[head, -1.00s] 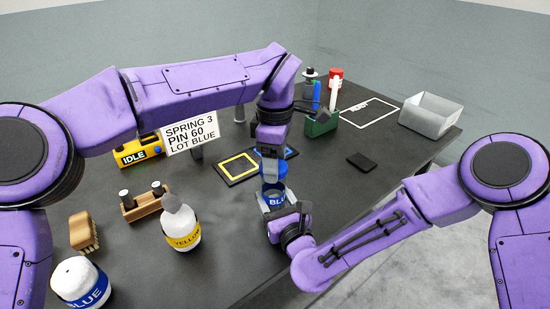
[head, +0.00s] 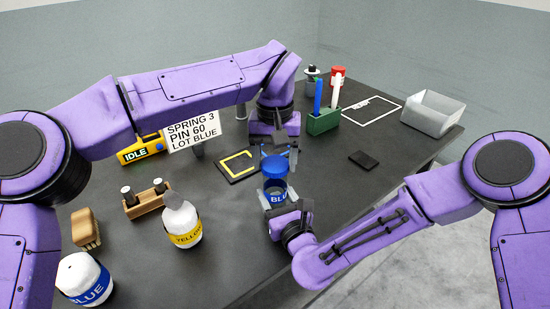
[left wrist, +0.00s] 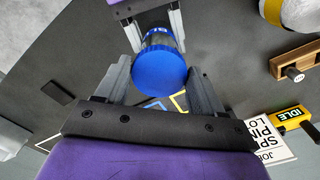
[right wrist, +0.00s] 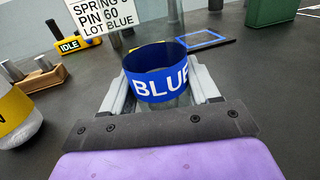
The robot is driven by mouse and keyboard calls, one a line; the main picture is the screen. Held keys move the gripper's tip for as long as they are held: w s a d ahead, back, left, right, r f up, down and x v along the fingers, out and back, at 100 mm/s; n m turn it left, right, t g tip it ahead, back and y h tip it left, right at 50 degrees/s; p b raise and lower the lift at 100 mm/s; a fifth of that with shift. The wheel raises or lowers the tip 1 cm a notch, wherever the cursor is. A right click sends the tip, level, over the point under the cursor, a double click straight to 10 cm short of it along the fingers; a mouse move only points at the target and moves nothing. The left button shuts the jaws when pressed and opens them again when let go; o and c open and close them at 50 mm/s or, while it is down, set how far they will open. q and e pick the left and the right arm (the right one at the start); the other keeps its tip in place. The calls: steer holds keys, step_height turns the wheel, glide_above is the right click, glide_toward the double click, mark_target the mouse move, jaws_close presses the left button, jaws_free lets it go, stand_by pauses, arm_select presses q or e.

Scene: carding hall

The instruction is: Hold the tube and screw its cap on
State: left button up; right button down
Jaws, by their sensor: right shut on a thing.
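The clear tube with a blue BLUE label (head: 281,196) stands upright near the middle of the table, and its label also shows in the right wrist view (right wrist: 160,84). My right gripper (head: 277,205) is shut on its lower part. The blue cap (head: 274,163) sits on top of the tube and shows as a round disc in the left wrist view (left wrist: 159,71). Whether it is fully tight cannot be told. My left gripper (left wrist: 160,75) is open, with its fingers on either side of the cap. The cap is out of the right wrist view.
An IDLE device (head: 141,150) and sign (head: 192,131) stand behind. A green holder (head: 323,122) and grey bin (head: 432,113) are at back right.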

arm_select(q)
steer(key=shift+o, duration=1.2)
steer(key=shift+r, duration=0.1)
steer(key=shift+r, duration=2.2)
steer(key=shift+c, duration=0.4)
